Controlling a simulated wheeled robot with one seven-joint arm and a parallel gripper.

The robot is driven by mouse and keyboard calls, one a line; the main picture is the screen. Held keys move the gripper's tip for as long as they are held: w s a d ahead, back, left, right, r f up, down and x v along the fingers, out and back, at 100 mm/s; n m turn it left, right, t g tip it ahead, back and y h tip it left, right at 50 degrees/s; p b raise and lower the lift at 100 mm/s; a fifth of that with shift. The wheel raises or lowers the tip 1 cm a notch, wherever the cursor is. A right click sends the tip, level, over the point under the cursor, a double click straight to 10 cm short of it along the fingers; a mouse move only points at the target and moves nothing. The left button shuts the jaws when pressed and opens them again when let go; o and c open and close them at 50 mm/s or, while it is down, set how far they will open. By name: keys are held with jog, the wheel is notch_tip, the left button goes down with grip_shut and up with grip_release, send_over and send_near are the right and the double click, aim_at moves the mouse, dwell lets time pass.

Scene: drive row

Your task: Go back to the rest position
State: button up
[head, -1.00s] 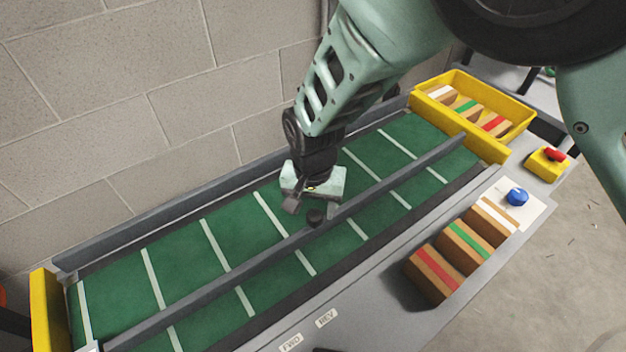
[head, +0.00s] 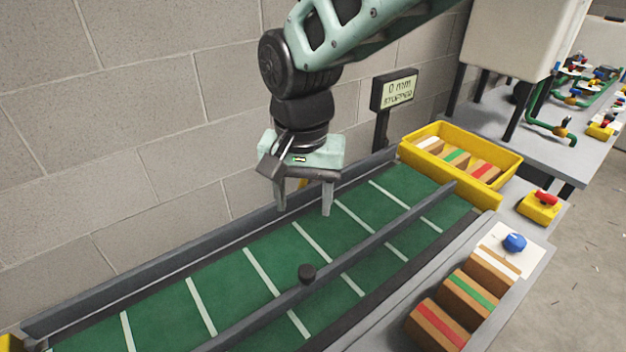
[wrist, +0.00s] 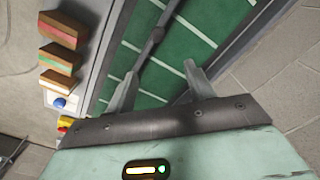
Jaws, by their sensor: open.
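My gripper (head: 304,208) is open and empty, with its fingers pointing down above the green conveyor belt (head: 222,284). Its two fingers also show in the wrist view (wrist: 160,80), with the belt beyond them and nothing between them.
A yellow tray (head: 412,158) with several striped blocks stands at the belt's far end. Three striped blocks (head: 468,295) lie on the right ledge near a blue knob (head: 514,242) and a red button (head: 545,197). A display (head: 397,91) reads 0 mm, stopped. A block wall stands behind.

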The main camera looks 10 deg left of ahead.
dwell(0.4)
jog(key=s+d+n, duration=0.3)
jog(key=s+d, duration=0.4)
jog(key=d, duration=0.5)
jog(key=s+d+n, duration=0.4)
jog(key=s+d, duration=0.4)
jog(key=d, duration=0.3)
jog(key=shift+s+d+r+y, duration=0.15)
jog(key=shift+d+r+y, duration=0.15)
jog(key=shift+d, duration=0.1)
